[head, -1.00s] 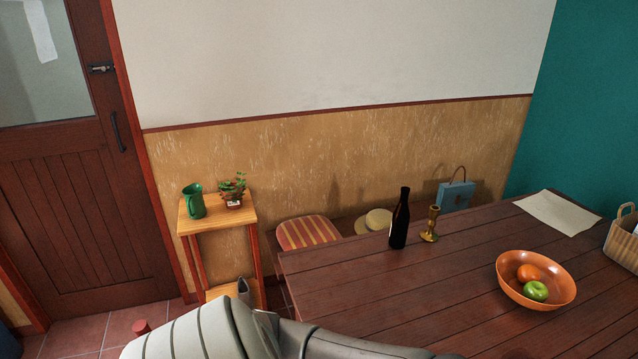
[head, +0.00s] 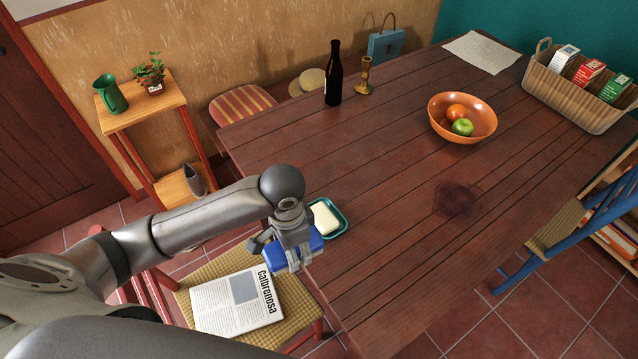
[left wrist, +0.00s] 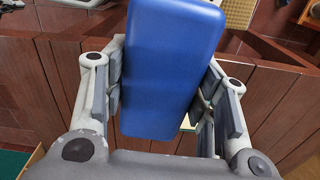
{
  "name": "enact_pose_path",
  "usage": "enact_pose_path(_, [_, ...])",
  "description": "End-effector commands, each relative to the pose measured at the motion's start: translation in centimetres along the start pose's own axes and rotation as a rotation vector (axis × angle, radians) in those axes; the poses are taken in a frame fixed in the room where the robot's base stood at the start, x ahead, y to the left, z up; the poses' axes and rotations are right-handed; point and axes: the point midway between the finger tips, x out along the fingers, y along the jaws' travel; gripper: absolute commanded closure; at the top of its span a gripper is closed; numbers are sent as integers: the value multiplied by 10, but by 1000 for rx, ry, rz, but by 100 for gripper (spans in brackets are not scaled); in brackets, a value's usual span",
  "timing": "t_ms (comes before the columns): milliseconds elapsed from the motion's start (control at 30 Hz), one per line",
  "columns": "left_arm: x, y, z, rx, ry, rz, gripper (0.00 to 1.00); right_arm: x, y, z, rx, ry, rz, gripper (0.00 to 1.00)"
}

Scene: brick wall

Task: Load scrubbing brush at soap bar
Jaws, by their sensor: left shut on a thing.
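My left gripper (head: 292,258) is shut on a blue block-shaped scrubbing brush (head: 316,240), near the left edge of the wooden table. In the left wrist view the brush (left wrist: 172,65) shows its smooth blue back between the fingers; its bristles are hidden. A pale soap bar (head: 324,217) sits in a teal dish (head: 343,226) on the table edge. The brush is just in front of the dish in the head view; I cannot tell whether it touches the soap. My right gripper is not in view.
A chair with a newspaper (head: 238,302) stands at the table's left side. An orange fruit bowl (head: 463,118), a dark bottle (head: 334,75), a brass candlestick (head: 364,76) and a basket of boxes (head: 570,98) are farther back.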

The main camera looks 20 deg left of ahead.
Motion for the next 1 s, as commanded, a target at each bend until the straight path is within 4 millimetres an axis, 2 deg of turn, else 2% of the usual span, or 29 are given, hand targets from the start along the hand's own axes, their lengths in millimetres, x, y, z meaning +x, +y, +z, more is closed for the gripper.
enact_pose_path(467, [-9,-21,-47,831,1,-1,66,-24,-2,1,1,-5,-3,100])
enact_pose_path(1000, [-25,-53,-94,1743,-1,-2,66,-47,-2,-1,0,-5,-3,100])
